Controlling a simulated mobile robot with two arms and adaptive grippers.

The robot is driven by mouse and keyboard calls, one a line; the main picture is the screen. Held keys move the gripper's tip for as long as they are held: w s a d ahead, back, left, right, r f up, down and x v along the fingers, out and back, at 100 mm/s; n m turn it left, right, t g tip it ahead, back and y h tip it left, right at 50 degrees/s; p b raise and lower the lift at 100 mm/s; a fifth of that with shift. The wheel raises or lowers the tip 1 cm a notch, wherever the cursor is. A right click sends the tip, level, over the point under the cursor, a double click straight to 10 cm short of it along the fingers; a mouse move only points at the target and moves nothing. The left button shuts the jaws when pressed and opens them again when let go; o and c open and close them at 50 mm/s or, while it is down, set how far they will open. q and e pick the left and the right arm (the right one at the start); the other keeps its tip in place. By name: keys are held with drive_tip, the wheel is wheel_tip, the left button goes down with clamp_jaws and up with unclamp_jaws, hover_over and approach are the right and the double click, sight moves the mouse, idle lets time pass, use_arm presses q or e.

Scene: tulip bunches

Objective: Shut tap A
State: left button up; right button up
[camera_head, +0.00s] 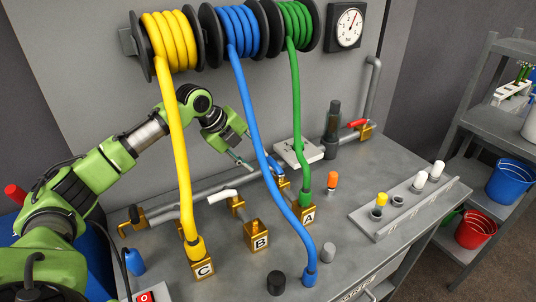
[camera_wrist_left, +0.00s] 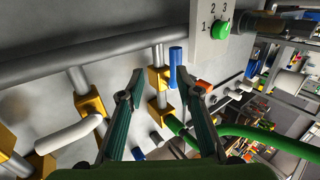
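Tap A has a brass body (camera_head: 284,183) with a blue lever (camera_head: 273,164); the green hose (camera_head: 300,130) runs down to its outlet, beside the label A (camera_head: 309,216). In the left wrist view the blue lever (camera_wrist_left: 176,68) lies roughly along the short feed pipe, next to the brass body (camera_wrist_left: 158,80). My left gripper (camera_head: 240,162) is open and empty, a little left of the lever. In the wrist view its two fingers (camera_wrist_left: 163,88) stand apart on either side of the lever and brass body; no contact shows. My right gripper is in neither view.
Tap B, with a white lever (camera_head: 222,196), stands left of tap A. The blue hose (camera_head: 262,130) passes in front of A, and the yellow hose (camera_head: 178,140) crosses before my left arm. A white plate with a green knob (camera_wrist_left: 221,28) is behind tap A. A rack (camera_head: 405,205) stands right.

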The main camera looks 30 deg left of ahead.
sight(270, 160)
use_arm(q)
drive_tip(key=w+d, duration=0.2)
drive_tip(key=w, duration=0.1)
drive_tip(key=shift+r+p, duration=0.2)
drive_tip(key=shift+p, duration=0.15)
drive_tip(key=shift+w+d+f, duration=0.1)
drive_tip(key=shift+w+f, duration=0.15)
drive_tip(key=shift+f, duration=0.5)
drive_tip(key=shift+x, duration=0.8)
drive_tip(key=shift+c, duration=0.4)
clamp_jaws()
